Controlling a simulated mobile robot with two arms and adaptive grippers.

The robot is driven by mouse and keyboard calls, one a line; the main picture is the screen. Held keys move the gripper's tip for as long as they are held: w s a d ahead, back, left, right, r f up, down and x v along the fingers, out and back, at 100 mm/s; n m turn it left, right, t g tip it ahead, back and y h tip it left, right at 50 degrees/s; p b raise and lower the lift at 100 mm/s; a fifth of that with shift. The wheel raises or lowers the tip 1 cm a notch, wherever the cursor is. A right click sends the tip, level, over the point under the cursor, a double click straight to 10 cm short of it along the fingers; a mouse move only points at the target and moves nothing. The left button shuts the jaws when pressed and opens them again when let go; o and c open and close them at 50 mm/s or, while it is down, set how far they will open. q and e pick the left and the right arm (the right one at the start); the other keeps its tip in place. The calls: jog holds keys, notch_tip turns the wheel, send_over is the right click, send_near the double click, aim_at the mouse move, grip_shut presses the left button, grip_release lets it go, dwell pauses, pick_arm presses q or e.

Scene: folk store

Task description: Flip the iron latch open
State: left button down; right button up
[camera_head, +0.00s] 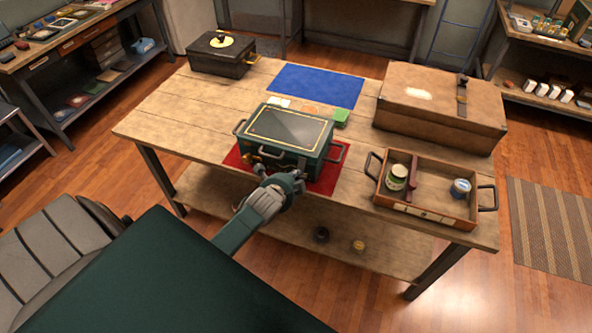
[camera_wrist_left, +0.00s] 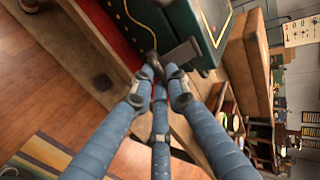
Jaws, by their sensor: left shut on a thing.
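A dark green box (camera_head: 285,140) with a gold-edged lid stands on a red mat (camera_head: 325,181) at the table's front edge. Its lid is down. My left gripper (camera_head: 283,178) is at the box's front face, covering part of it. In the left wrist view the box (camera_wrist_left: 188,22) fills the top, and my left gripper's fingers (camera_wrist_left: 158,72) close together on a grey metal piece (camera_wrist_left: 181,53) at the front, which looks like the iron latch. The latch is mostly hidden by the gripper in the head view. My right gripper is out of view.
A wooden tray (camera_head: 436,215) with jars and a large brown case (camera_head: 425,122) stand to the right. A black case (camera_head: 220,62) sits at the back left. A blue mat (camera_head: 316,85) lies behind the box, with small coloured pieces between. The table's left side is clear.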

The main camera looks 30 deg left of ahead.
pick_arm(q)
jog(key=shift+w+a+r+g+h, duration=0.1)
jog(key=shift+w+r+g+h, duration=0.2)
jog(key=shift+r+g, duration=0.8)
jog(key=shift+w+d+r+g+h, duration=0.1)
jog(key=shift+r+g+h, duration=0.45)
jog(key=shift+g, duration=0.95)
jog(key=shift+w+a+r+g+h, duration=0.1)
jog(key=shift+w+r+g+h, duration=0.05)
jog(key=shift+r+g, duration=1.05)
jog(key=shift+f, duration=0.15)
jog(key=c, duration=1.7)
grip_release()
jog(key=shift+a, duration=0.1)
jog(key=v, duration=1.2)
jog(key=shift+w, duration=0.2)
